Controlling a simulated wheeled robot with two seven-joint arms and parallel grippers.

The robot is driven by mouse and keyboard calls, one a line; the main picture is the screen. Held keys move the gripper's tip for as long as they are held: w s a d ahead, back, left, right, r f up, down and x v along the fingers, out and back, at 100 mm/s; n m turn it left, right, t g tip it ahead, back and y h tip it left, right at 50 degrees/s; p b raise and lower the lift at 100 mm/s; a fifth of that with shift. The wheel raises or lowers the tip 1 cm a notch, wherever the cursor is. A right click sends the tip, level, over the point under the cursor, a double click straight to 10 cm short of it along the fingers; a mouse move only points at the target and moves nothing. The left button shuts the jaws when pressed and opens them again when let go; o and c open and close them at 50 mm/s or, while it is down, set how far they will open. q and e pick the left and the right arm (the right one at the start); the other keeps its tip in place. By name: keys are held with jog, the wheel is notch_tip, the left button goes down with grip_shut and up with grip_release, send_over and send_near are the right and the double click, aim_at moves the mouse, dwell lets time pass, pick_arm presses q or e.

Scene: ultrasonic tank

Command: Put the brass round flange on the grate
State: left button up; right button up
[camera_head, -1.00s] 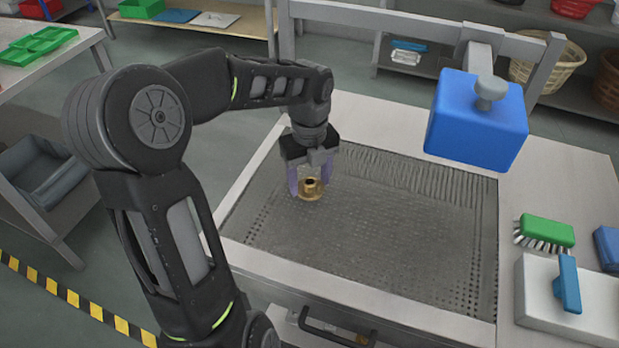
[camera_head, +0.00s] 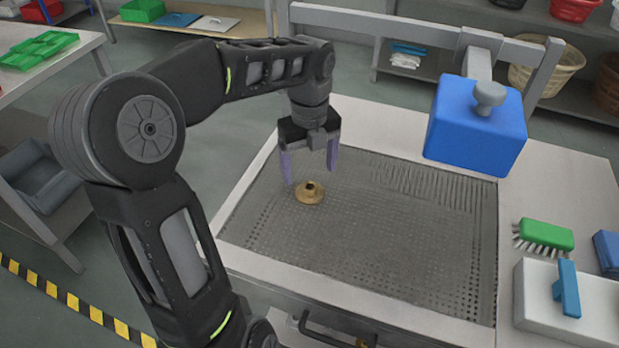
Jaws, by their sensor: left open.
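The brass round flange (camera_head: 309,193) lies flat, hub up, on the perforated grate (camera_head: 370,240) in the tank, near the grate's left side. My left gripper (camera_head: 309,180) has its two purple fingers spread wide apart. It is empty, and its fingertips are just above and behind the flange, apart from it. My right gripper is not in view.
A blue block with a grey knob (camera_head: 476,122) hangs from a frame over the tank's back right. A green brush (camera_head: 546,235) and a white box with a blue handle (camera_head: 568,295) are on the right rim. Most of the grate is bare.

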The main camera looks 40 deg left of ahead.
aim_at(310, 186)
pick_arm(q)
notch_tip(310, 186, up, 7)
